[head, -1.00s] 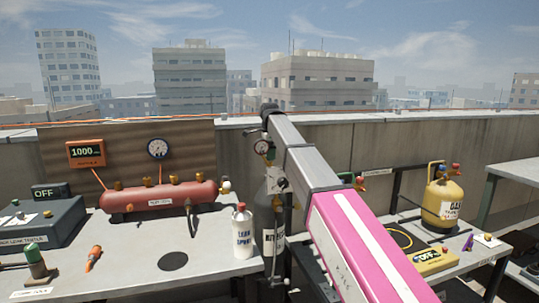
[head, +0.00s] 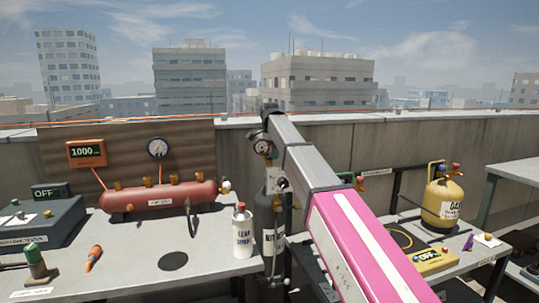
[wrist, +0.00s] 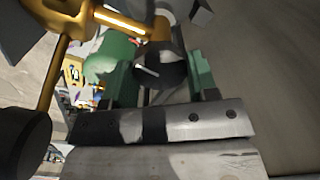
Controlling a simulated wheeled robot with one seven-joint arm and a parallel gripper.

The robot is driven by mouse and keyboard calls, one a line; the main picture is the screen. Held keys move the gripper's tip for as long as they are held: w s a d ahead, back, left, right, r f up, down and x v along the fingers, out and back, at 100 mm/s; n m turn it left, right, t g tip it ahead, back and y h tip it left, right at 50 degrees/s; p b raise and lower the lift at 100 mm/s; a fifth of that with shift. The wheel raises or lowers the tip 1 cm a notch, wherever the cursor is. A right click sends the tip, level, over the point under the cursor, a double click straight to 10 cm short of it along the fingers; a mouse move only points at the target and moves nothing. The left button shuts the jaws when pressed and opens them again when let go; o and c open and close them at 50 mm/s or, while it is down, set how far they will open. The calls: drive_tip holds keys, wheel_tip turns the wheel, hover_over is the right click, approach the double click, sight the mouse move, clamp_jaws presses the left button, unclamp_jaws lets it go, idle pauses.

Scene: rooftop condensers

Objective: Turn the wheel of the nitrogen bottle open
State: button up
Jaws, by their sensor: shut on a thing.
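The nitrogen bottle (head: 268,210) is a dark grey cylinder with a partly hidden white label. It stands at the middle of the head view, beyond the table's right end, and my arm covers its top and right side. In the wrist view, a dark round wheel (wrist: 160,72) with a pale mark sits beside brass valve fittings (wrist: 72,22). My gripper (wrist: 160,80) has its green fingers on either side of this wheel and is shut on it. The head view hides the fingers and the wheel behind my arm.
A gauge (head: 262,147) sits close beside my arm. A white spray bottle (head: 242,232) stands at the table's right edge, left of the nitrogen bottle. A red manifold (head: 160,196) lies on the table. A yellow bottle (head: 441,200) stands to the right.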

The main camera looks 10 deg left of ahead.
sight(269, 154)
drive_tip(key=shift+n, duration=0.9)
drive_tip(key=o, duration=0.9)
drive_tip(key=shift+r, duration=0.15)
wheel_tip(269, 154, up, 11)
drive_tip(key=shift+f, duration=0.2)
